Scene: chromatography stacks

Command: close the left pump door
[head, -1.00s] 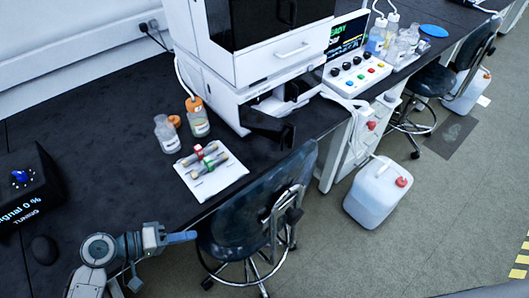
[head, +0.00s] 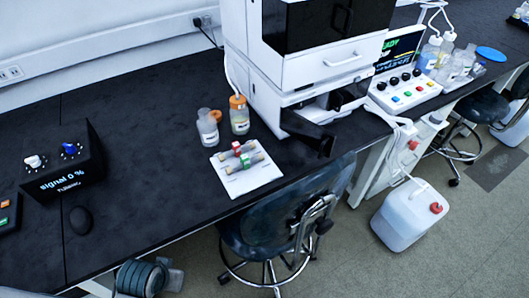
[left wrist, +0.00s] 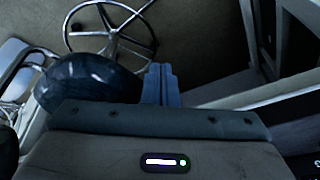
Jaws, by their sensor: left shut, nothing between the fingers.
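The white chromatography stack (head: 318,68) stands on the black bench. In its lowest white module a dark door (head: 308,133) stands swung open toward the bench's front edge, with the bay (head: 340,98) showing beside it. I take this to be the left pump door. My left gripper shows in the left wrist view (left wrist: 160,72), fingers together and empty, above the floor near the stool. In the head view only part of my left arm shows at the bottom edge, well left of and in front of the door. My right gripper is not in view.
A white tray (head: 235,187) with small columns and two bottles (head: 239,115) stand left of the stack. A stool (head: 270,215) stands at the bench front below the door. A white jerrycan (head: 400,222) is on the floor.

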